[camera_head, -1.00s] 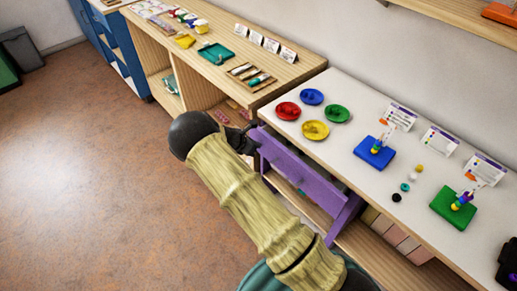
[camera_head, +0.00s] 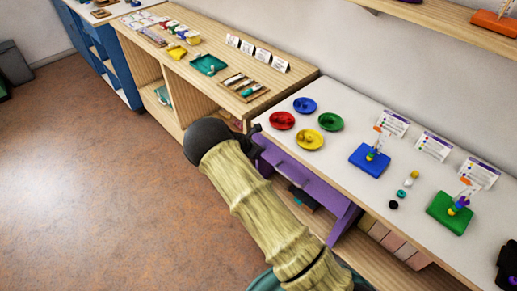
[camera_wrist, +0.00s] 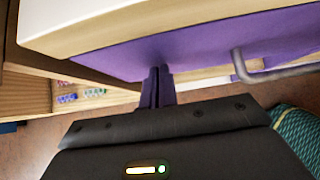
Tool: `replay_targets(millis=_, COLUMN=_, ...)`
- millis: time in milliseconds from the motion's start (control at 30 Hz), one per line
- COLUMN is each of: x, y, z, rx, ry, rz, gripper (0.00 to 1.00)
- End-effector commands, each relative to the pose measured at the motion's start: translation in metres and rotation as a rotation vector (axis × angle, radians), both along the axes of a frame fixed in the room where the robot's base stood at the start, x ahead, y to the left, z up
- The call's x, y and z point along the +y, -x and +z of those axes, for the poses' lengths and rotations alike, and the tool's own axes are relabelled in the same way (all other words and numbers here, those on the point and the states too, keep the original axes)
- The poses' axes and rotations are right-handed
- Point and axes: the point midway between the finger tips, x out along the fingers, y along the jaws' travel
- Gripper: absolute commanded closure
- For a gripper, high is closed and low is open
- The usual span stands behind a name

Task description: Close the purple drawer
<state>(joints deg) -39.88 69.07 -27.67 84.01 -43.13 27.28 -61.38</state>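The purple drawer (camera_head: 308,178) is under the white-topped table, its front close beneath the table's front edge. In the wrist view the purple front (camera_wrist: 205,50) lies just below the pale wooden edge, with a grey bar handle (camera_wrist: 280,74) to the right. My gripper (camera_wrist: 160,71) has its two narrow fingers together, with tips at the lower part of the purple front, left of the handle. They appear to touch it. Nothing shows between them.
The white tabletop (camera_head: 300,144) holds coloured dishes, loose beads, a blue bead board (camera_head: 370,161), a green one (camera_head: 450,212) and cards. A wooden table (camera_head: 222,88) with trays adjoins at left. Pinkish boxes (camera_head: 392,243) stand on the shelf below. Open floor (camera_head: 100,190) lies left.

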Motion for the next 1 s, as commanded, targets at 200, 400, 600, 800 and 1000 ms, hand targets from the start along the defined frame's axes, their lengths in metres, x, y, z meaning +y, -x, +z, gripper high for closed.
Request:
replay_targets(millis=200, x=0.005, y=0.005, z=0.004, rx=-0.005, ry=0.007, rz=-0.009, gripper=1.00)
replay_targets(millis=400, x=0.032, y=0.022, z=0.012, rx=-0.005, ry=0.001, rz=-0.009, gripper=1.00)
replay_targets(millis=600, x=0.053, y=0.042, z=0.040, rx=-0.003, ry=0.000, rz=-0.011, gripper=1.00)
replay_targets(millis=800, x=0.076, y=0.058, z=0.063, rx=-0.003, ry=0.000, rz=-0.004, gripper=1.00)
replay_targets(millis=1000, x=0.082, y=0.065, z=0.072, rx=-0.002, ry=0.001, rz=-0.005, gripper=1.00)
